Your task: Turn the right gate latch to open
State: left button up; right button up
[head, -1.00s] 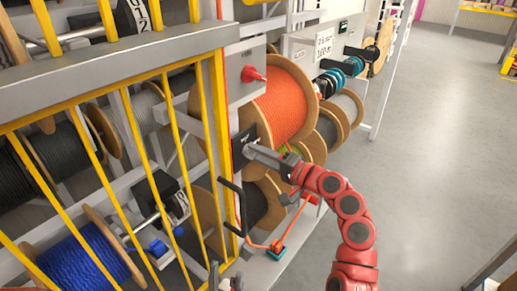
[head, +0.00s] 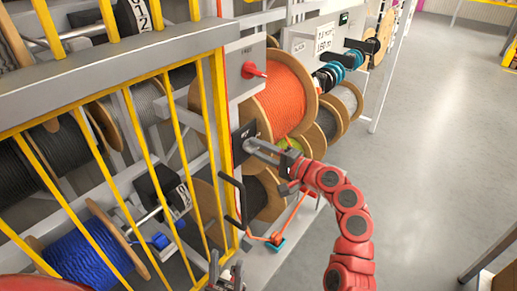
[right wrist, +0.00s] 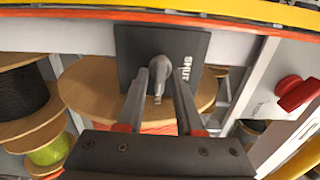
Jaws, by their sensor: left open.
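The right gate latch shows in the right wrist view as a dark square plate (right wrist: 192,58) marked SHUT with a grey lever (right wrist: 160,72) on it. The lever points down in that view. My right gripper (right wrist: 162,80) is open, its two fingers on either side of the lever; I cannot tell if they touch it. In the head view, my right gripper (head: 252,144) is at the latch plate (head: 240,133) and hides most of the lever. My left gripper (head: 226,273) is open and empty at the bottom edge, below the gate.
The yellow barred gate (head: 215,120) stands at left. The floor (head: 430,130) at right is clear.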

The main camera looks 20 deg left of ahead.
jog(key=shift+o, duration=0.6)
jog(key=b+v, duration=0.5)
jog(key=v, duration=1.2)
jog(key=shift+d+b, duration=0.2)
jog(key=shift+b, duration=0.15)
jog(key=shift+d, duration=0.1)
